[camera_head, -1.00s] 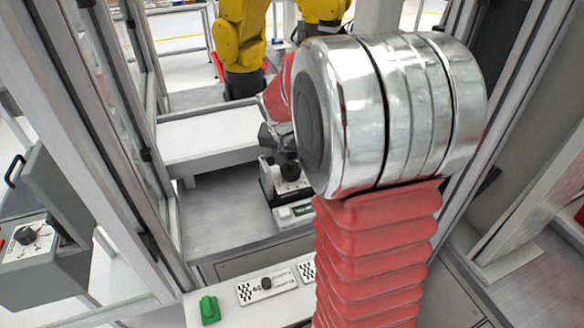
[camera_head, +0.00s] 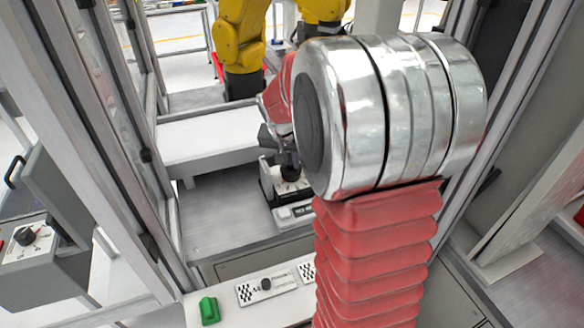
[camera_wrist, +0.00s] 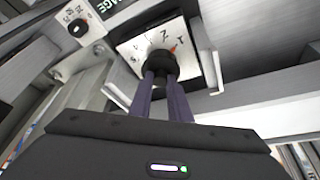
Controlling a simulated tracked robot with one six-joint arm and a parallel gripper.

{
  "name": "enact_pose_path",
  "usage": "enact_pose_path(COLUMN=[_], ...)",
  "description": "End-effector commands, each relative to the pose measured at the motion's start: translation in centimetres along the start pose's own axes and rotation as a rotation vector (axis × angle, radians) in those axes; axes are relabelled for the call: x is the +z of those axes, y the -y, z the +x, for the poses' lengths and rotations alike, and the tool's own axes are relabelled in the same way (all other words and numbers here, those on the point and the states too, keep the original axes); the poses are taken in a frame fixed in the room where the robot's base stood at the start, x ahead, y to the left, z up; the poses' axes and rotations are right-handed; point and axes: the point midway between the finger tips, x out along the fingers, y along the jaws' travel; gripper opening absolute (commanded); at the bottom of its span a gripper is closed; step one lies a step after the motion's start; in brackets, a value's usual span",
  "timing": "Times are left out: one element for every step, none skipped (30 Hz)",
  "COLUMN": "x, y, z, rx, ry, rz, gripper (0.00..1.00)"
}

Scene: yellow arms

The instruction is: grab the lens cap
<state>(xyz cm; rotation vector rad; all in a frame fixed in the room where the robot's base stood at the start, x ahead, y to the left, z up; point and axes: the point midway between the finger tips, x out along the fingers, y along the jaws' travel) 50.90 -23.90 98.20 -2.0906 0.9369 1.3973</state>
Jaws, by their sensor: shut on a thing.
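The lens cap appears to be the small round black piece (camera_wrist: 160,61) on a white plate with letters around it (camera_wrist: 138,50) in the wrist view. My gripper (camera_wrist: 160,78) has its two dark fingers on either side of it, shut on it. The cap still appears to be at the plate; I cannot tell whether it touches it. In the head view my gripper (camera_head: 290,168) reaches down over the white-topped box (camera_head: 293,188) that carries this plate. The cap is hardly visible there, hidden by the fingers.
A second white plate with a black knob (camera_wrist: 77,27) lies at upper left in the wrist view. A green block (camera_head: 209,310) and a patterned plate (camera_head: 264,287) lie on the front ledge. Metal frame posts (camera_head: 125,180) stand close on the left. A white bench (camera_head: 210,140) is behind.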

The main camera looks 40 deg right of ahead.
Motion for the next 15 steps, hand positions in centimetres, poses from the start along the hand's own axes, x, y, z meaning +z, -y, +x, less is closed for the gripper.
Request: enact_pose_path(x=[0.0, 0.0, 0.0, 0.0, -0.1, -0.1, -0.2, -0.3, -0.4, -0.6, -0.7, -0.9, -1.1, -1.3, -1.6], y=[0.0, 0.0, 0.0, 0.0, 0.0, 0.0, 0.0, 0.0, 0.0, 0.0, 0.0, 0.1, 0.1, 0.1, 0.1], z=[0.0, 0.0, 0.0, -0.1, -0.1, -0.2, -0.4, -0.6, -0.9, -1.2, -1.6, -2.1, -2.5, -2.9, -3.6], rx=[0.0, 0.0, 0.0, 0.0, 0.0, 0.0, -0.001, -0.001, -0.001, -0.001, -0.001, -0.002, -0.002, -0.002, -0.002], ry=[0.0, 0.0, 0.0, 0.0, -0.001, -0.001, -0.002, -0.002, -0.003, -0.003, -0.003, -0.004, -0.004, -0.003, -0.004], rz=[0.0, 0.0, 0.0, 0.0, 0.0, 0.0, 0.0, 0.0, 0.0, 0.0, 0.0, 0.0, 0.0, 0.001, 0.001], gripper=[0.0, 0.0, 0.0, 0.0, 0.0, 0.0, 0.0, 0.0, 0.0, 0.0, 0.0, 0.0, 0.0, 0.0, 0.0])
